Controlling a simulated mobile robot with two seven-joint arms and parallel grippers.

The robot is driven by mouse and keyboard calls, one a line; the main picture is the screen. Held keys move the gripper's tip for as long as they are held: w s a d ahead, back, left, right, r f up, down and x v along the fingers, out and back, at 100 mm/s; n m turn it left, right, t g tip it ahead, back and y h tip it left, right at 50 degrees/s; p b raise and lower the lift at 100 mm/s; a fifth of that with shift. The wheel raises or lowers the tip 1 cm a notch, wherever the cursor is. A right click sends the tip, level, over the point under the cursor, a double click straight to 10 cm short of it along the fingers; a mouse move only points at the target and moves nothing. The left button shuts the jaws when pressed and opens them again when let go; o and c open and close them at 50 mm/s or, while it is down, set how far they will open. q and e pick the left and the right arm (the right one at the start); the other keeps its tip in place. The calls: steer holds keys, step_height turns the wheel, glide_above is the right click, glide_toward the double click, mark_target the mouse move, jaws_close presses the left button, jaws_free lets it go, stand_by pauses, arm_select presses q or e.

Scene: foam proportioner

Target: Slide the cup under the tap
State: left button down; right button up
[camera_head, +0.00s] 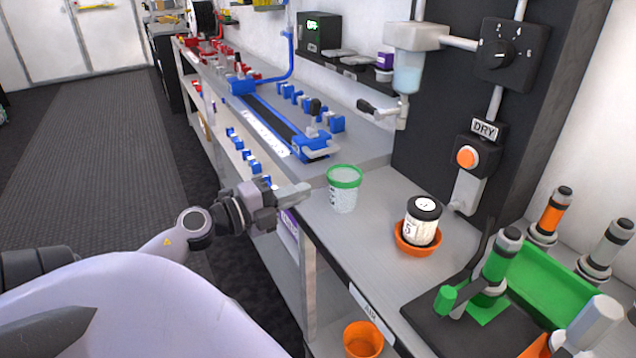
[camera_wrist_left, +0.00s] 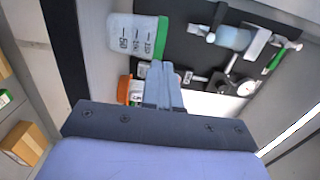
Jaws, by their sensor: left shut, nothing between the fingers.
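A clear cup (camera_head: 343,192) with a green rim and dark markings stands upright on the grey bench, left of an orange bowl. The tap (camera_head: 400,112) hangs from a clear reservoir on the black panel, behind and to the right of the cup. My left gripper (camera_head: 306,189) is shut and empty, its fingertips just left of the cup; I cannot tell whether they touch it. In the left wrist view the shut fingers (camera_wrist_left: 165,68) point up and the cup (camera_wrist_left: 136,36) shows just beyond them. My right gripper is not in view.
A black-lidded jar (camera_head: 422,218) sits in the orange bowl (camera_head: 418,246) to the cup's right. A black knob box and a DRY button box (camera_head: 474,160) are on the panel. Green and orange handled tools stand at front right. Bench between cup and panel is clear.

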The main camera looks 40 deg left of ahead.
mark_target(331, 180)
arm_select(q)
steer(key=shift+x, duration=2.45)
steer(key=shift+w+r+p, duration=0.15)
steer(key=shift+w+p, duration=0.1)
steer(key=shift+p, duration=0.2)
steer(key=p+x, duration=0.2)
steer(key=x, duration=1.1)
steer(key=shift+p, duration=0.3)
steer(key=shift+w+d, duration=0.15)
steer(key=shift+w, duration=0.35)
